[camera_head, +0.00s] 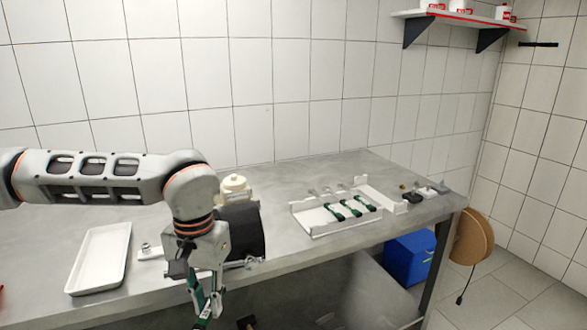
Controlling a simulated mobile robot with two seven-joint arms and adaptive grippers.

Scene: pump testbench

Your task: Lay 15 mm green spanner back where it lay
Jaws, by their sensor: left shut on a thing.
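My left gripper (207,290) hangs in front of the table's front edge, left of the middle of the picture. It is shut on a green spanner (206,311), which points downward; the gripper hides part of it, and its size mark cannot be read. A white rack (318,229) on the right part of the table holds several green spanners (351,208) side by side. The held spanner is well left of the rack and apart from it. My right gripper is not in view.
A dark pump motor (242,232) with a cream-capped part (234,187) stands just behind my left gripper. An empty white tray (101,258) lies to the left. Small parts (430,193) lie at the right table end. A blue box (410,257) is below.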

